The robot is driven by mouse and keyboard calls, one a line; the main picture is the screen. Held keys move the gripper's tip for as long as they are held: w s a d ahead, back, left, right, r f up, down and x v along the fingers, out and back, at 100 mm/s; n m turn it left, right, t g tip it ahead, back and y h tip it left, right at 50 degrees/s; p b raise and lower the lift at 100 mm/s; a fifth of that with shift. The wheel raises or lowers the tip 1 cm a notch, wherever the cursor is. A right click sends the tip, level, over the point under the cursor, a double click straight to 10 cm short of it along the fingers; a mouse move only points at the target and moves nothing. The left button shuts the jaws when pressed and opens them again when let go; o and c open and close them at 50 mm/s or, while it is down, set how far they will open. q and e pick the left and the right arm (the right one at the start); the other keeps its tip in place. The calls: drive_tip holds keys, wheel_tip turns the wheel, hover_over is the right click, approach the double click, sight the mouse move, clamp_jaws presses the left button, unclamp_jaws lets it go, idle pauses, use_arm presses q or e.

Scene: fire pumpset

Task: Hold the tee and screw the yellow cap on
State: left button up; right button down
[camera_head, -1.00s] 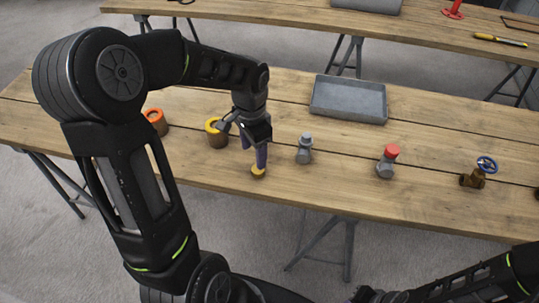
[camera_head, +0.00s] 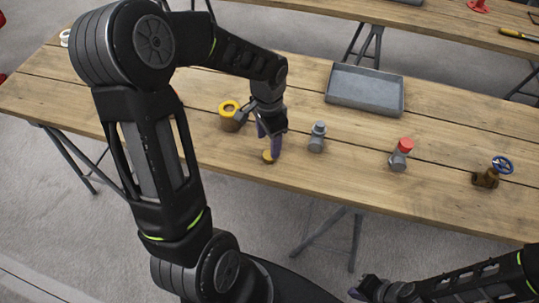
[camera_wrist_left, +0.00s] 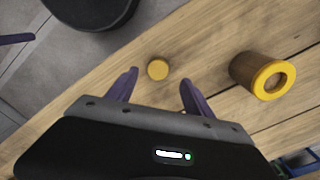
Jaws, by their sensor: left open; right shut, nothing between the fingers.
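The yellow cap (camera_head: 268,157) lies on the wooden table near its front edge, partly hidden by my left gripper's fingers. My left gripper (camera_head: 269,143) is open and points down over it. In the left wrist view the cap (camera_wrist_left: 158,69) shows beyond and between the two purple fingers (camera_wrist_left: 158,80), with no visible contact. A grey pipe fitting (camera_head: 317,138), which looks like the tee, stands upright on the table just right of my left gripper. My right gripper (camera_head: 360,292) is shut and empty at the bottom edge, well short of the table.
A brown cylinder with a yellow ring top (camera_head: 232,117) stands left of my left gripper, also in the wrist view (camera_wrist_left: 262,75). A grey tray (camera_head: 365,88) lies behind. A red-topped grey fitting (camera_head: 400,154) and a brass valve with blue wheel (camera_head: 488,177) stand to the right.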

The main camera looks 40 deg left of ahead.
sight(269, 155)
use_arm(q)
drive_tip(key=shift+f, duration=0.1)
wheel_tip(269, 155, down, 5)
drive_tip(key=shift+d+p, duration=0.15)
drive_tip(key=shift+p, duration=0.5)
drive_tip(key=shift+c, duration=0.2)
clamp_jaws()
idle(0.4)
